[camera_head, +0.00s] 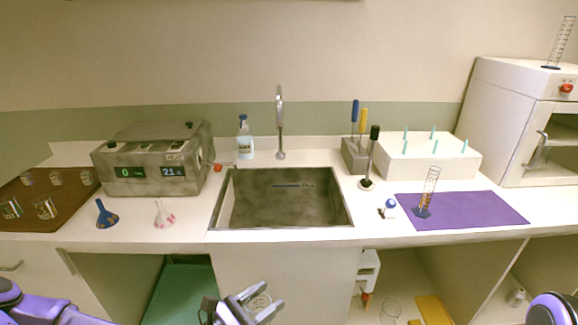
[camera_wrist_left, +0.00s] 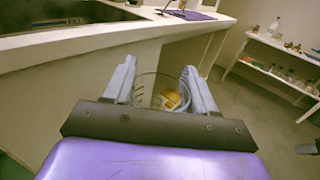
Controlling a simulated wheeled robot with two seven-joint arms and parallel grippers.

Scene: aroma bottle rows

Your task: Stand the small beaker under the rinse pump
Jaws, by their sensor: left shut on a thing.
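My left gripper (camera_head: 261,300) is in front of the sink cabinet, below the counter edge. It is shut on a small clear beaker (camera_head: 257,303), which also shows between the fingers in the left wrist view (camera_wrist_left: 160,92). Something yellow shows through or behind its glass there. Two things could be the rinse pump, and I cannot tell which: a bottle with a blue pump top (camera_head: 245,140) behind the sink, and a white dispenser with a red nozzle (camera_head: 368,272) in the open space under the counter. My right gripper is out of view.
The sink (camera_head: 283,200) has a tall tap (camera_head: 280,120). A brown tray (camera_head: 70,205) holds several beakers. Two funnels stand in front of a grey instrument (camera_head: 150,165). A purple mat (camera_head: 480,208) bears a graduated cylinder (camera_head: 430,190). Glassware (camera_head: 390,310) stands below the dispenser.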

